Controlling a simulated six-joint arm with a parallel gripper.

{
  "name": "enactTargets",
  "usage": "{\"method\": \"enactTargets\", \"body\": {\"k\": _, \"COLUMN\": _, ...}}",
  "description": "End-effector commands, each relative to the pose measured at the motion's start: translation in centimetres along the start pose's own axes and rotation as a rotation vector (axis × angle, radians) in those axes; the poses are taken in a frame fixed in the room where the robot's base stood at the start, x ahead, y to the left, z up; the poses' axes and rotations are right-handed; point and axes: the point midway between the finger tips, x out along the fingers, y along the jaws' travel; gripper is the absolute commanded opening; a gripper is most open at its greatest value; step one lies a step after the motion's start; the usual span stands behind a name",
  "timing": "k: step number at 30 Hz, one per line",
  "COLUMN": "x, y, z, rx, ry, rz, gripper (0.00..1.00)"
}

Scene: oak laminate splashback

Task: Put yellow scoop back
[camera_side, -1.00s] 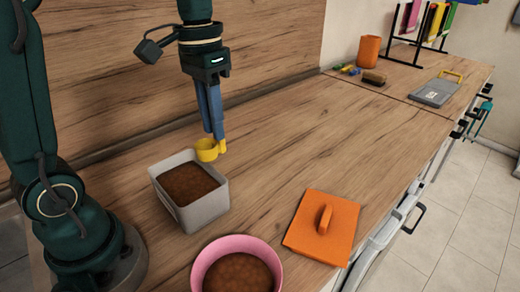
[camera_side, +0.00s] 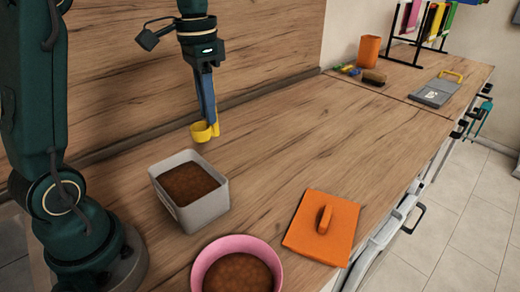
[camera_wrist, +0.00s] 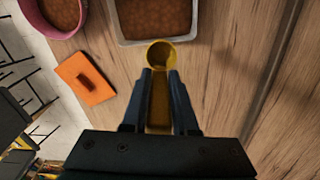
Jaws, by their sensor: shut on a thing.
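The yellow scoop (camera_side: 201,132) is held by my gripper (camera_side: 210,119), whose blue fingers are shut on its handle. In the wrist view the scoop (camera_wrist: 161,55) points away from my gripper (camera_wrist: 159,85), with its round cup near the edge of the grey bin. The cup's inside looks mostly bare, with a dark shade in it. The grey rectangular bin (camera_side: 206,212) stands on the counter, filled with brown granules. In the side view the scoop is in the air, above and behind the bin's far edge.
A pink bowl (camera_side: 202,262) of brown granules stands at the front. An orange lid (camera_side: 345,225) with a handle lies to its right. An orange cup (camera_side: 368,50), a brush (camera_side: 374,77) and a grey board (camera_side: 437,92) are farther back. The middle counter is clear.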

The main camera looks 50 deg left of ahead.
Motion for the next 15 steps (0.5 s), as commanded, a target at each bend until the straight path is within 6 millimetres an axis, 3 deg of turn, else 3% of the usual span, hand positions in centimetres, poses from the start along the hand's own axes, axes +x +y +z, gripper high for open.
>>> {"method": "enactTargets", "body": {"k": 3, "x": 0.5, "y": -4.5, "z": 0.5, "rx": -0.023, "ry": -0.002, "rz": -0.006, "gripper": 0.00}}
{"method": "enactTargets", "body": {"k": 7, "x": 1.1, "y": -8.4, "z": 1.8, "rx": -0.074, "ry": 0.000, "rz": -0.013, "gripper": 0.00}}
{"method": "enactTargets", "body": {"k": 12, "x": 1.7, "y": -11.2, "z": 3.4, "rx": -0.159, "ry": 0.002, "rz": -0.021, "gripper": 0.00}}
{"method": "enactTargets", "body": {"k": 15, "x": 2.2, "y": -11.5, "z": 3.6, "rx": -0.182, "ry": 0.002, "rz": -0.024, "gripper": 0.00}}
